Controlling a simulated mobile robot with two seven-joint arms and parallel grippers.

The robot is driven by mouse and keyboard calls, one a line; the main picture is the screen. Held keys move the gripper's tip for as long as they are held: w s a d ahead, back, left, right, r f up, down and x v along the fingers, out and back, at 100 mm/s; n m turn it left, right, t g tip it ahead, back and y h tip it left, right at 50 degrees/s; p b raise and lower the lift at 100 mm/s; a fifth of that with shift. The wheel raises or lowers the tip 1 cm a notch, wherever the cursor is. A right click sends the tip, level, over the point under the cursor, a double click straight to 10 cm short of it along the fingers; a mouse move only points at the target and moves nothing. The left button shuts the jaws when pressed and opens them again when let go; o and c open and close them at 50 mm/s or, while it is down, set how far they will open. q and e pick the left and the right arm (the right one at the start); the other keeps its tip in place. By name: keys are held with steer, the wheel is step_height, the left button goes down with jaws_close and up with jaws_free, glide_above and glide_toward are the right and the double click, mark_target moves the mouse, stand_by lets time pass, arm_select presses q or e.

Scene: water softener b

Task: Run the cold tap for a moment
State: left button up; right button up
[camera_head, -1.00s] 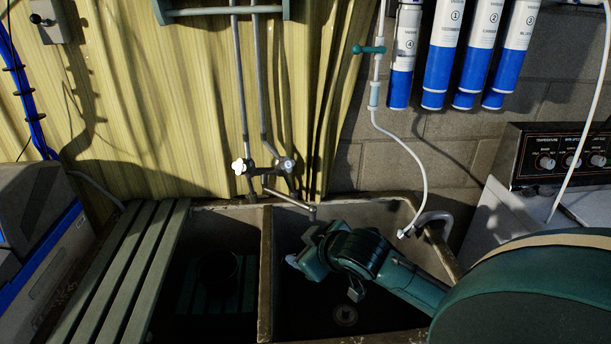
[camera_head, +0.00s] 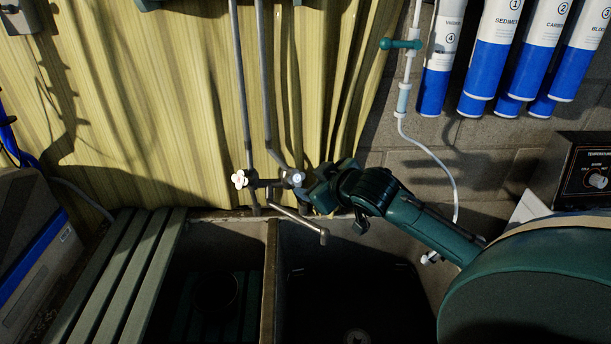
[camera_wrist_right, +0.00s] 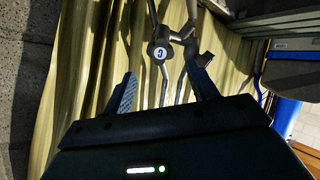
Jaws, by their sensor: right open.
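The cold tap knob (camera_head: 292,178) is the right one of two on the wall mixer above the sink. In the right wrist view its round face carries a blue C (camera_wrist_right: 160,53). My right gripper (camera_head: 309,188) is close beside this knob, on its right. In the wrist view my open right gripper (camera_wrist_right: 162,70) has the knob between and just beyond its fingertips, with no clear contact. The spout (camera_head: 302,222) points over the right basin; no water shows. My left gripper is out of view.
The double stone sink has a divider (camera_head: 270,280) and a dark right basin (camera_head: 350,290). A slatted board (camera_head: 125,270) lies at the left. Blue and white filter cartridges (camera_head: 488,65), a teal valve (camera_head: 400,44) and a thin white hose (camera_head: 440,165) are at the right.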

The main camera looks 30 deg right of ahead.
mark_target(297, 178)
steer(key=x, duration=0.8)
steer(key=shift+s, duration=0.15)
steer(key=c, duration=0.6)
